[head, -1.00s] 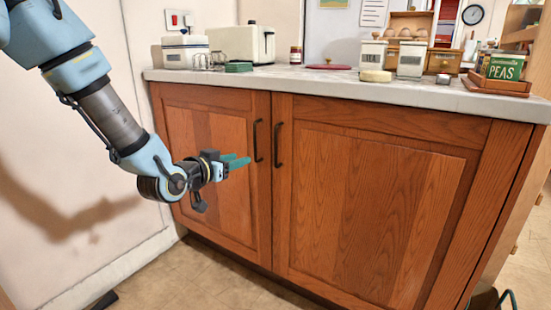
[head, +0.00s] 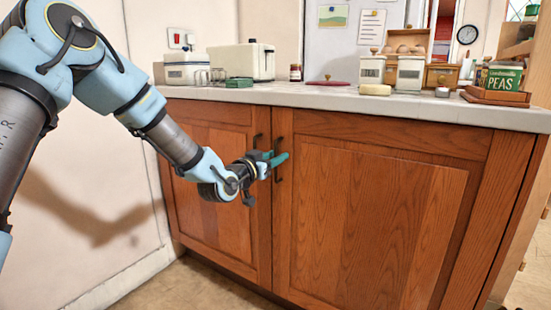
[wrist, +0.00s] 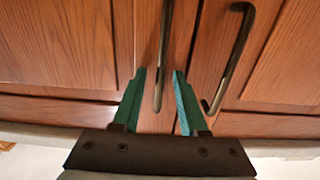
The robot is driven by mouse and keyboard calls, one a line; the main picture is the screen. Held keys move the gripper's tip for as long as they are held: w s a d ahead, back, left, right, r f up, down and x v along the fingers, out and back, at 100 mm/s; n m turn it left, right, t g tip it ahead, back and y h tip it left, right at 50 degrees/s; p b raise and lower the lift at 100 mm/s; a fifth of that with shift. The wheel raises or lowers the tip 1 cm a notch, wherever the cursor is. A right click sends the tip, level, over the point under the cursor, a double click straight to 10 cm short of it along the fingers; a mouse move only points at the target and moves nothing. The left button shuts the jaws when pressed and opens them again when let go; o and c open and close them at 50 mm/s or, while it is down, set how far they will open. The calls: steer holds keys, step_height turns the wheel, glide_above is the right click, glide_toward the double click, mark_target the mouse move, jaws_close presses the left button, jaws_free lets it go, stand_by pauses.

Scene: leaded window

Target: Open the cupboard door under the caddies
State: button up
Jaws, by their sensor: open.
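The cupboard has two wooden doors, a left one (head: 207,215) and a right one (head: 370,225); both look shut. Two white caddies, (head: 371,70) and (head: 410,73), stand on the counter above the right door. Each door has a dark bar handle near the middle seam: the left door's (head: 257,140) and the right door's (head: 278,177). My gripper (head: 279,160), with green fingers, is open at the right handle and partly hides it. In the wrist view, my gripper (wrist: 160,95) has one handle (wrist: 164,50) between its fingers; the other handle (wrist: 232,60) lies outside them. Contact is unclear.
A wall stands at the left. Floor in front of the right door is mostly out of view.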

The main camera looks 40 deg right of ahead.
steer(key=shift+d, duration=0.15)
steer(key=shift+c, duration=0.3)
jaws_close()
stand_by(1.1)
